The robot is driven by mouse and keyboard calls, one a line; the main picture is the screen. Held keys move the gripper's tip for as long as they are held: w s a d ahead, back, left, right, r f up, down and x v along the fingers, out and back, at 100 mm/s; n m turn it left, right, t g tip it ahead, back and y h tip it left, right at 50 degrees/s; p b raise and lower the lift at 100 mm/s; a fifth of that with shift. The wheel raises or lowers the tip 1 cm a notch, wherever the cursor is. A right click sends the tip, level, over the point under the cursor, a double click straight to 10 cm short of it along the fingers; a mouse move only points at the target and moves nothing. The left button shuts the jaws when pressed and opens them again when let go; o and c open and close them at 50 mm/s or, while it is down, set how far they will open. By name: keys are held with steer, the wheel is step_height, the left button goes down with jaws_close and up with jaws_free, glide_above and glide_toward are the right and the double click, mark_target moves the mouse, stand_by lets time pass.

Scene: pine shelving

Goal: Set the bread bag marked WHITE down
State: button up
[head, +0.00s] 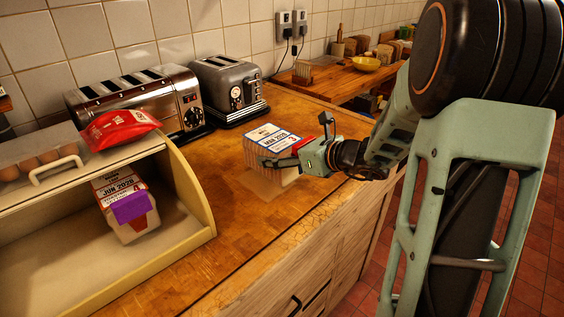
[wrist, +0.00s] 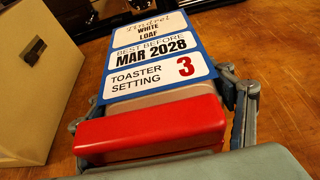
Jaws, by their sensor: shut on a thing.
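The bread bag marked WHITE (head: 262,150) is in my gripper (head: 287,155) over the wooden counter, in front of the grey toaster. The wrist view shows its blue-edged label (wrist: 150,62), reading WHITE LOAF, best before MAR 2028, toaster setting 3. My gripper's fingers lie along both sides of the bag and are shut on it. The label faces up toward the cameras. I cannot tell whether the bag's underside touches the counter.
A cream bread bin (head: 198,190) at left holds another bag (head: 128,205) marked JUN 2028. A red packet (head: 118,129) and eggs (head: 40,160) are on top. A chrome toaster (head: 140,98) and a grey toaster (head: 230,88) stand behind. Bare counter (head: 215,270) lies in front.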

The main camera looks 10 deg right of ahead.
steer(key=shift+f+b, duration=0.65)
steer(key=shift+f, duration=0.55)
steer(key=shift+f, duration=0.2)
steer(key=o, duration=1.5)
steer(key=shift+s, duration=0.1)
steer(key=shift+r, duration=0.1)
steer(key=shift+r, duration=0.2)
steer(key=p+v, duration=0.1)
steer(key=v, duration=1.1)
steer(key=shift+f+p, duration=0.15)
steer(key=shift+p, duration=0.25)
steer(key=shift+a, duration=0.1)
